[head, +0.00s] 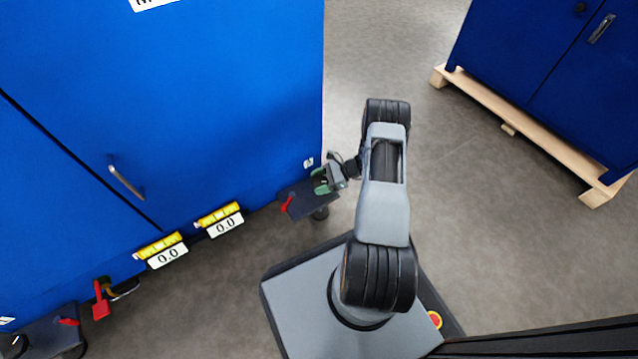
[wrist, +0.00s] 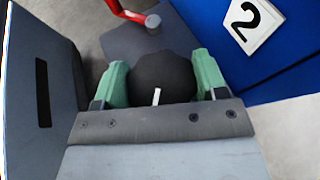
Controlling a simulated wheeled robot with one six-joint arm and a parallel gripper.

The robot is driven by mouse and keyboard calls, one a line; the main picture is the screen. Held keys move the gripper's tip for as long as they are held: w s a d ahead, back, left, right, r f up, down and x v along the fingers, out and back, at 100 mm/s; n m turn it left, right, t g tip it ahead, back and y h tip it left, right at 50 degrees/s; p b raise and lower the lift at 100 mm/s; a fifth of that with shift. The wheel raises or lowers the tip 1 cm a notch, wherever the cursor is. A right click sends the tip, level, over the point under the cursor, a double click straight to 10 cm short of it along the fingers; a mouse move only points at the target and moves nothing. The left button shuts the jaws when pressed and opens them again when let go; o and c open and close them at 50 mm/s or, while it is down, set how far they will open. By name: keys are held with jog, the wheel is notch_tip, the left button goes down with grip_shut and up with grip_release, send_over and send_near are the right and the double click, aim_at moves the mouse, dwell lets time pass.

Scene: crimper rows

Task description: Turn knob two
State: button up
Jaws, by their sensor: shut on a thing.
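A round black knob (wrist: 163,72) with a white pointer line shows in the wrist view. It sits at a dark grey plate (wrist: 130,42), beside a white label with the number 2 (wrist: 252,24). My gripper (wrist: 160,82) has one green finger on each side of the knob and is shut on it. The white line points nearly straight up in the wrist view, with a slight lean to the right. In the head view my gripper (head: 322,182) is at the small dark plate (head: 300,203) on the blue cabinet's right corner. The knob is hidden there.
A red lever (head: 287,204) is on the same plate, close to my gripper. Another cabinet stands on a wooden pallet (head: 520,125). Grey floor between is clear.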

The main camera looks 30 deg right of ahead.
jog(key=shift+n+g, duration=0.5)
jog(key=shift+n, duration=0.1)
jog(key=shift+g, duration=0.3)
jog(key=o, duration=0.9)
jog(key=shift+o, duration=0.2)
jog(key=p+v, duration=0.3)
jog(key=v, duration=1)
jog(key=shift+d, duration=0.4)
jog(key=shift+s+f, duration=0.1)
jog(key=shift+s, duration=0.05)
